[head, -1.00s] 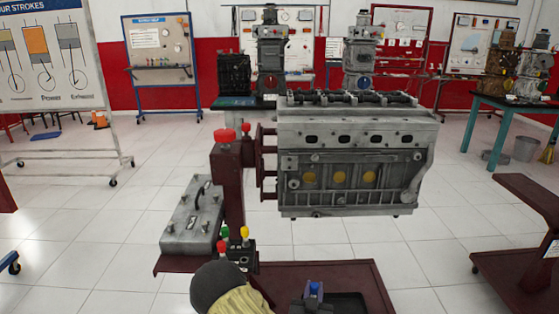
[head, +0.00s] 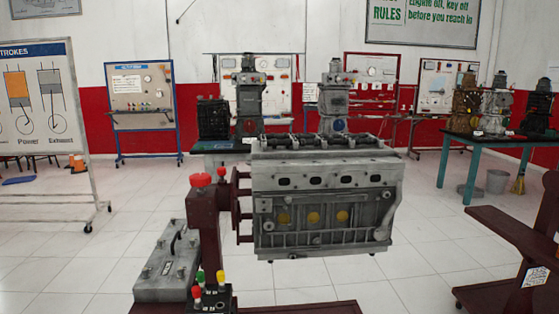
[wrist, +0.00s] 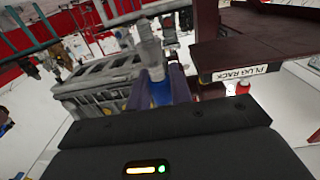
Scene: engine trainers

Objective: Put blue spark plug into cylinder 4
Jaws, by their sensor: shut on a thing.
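In the wrist view the blue spark plug (wrist: 160,92) is held between the two fingers of my gripper (wrist: 158,82). Its blue part sits between the fingers and its pale grey end points away from the gripper. The grey engine block (head: 322,200) hangs on a dark red stand in the middle of the head view. It also shows behind the plug in the wrist view (wrist: 95,82), apart from it as far as I can tell. I cannot make out which opening is cylinder 4. My gripper is outside the head view.
A rack (head: 211,298) with red, yellow and green plugs stands at the front. A grey cover (head: 167,268) lies left of the red stand post (head: 203,235). A dark red cart (head: 510,235) stands at right.

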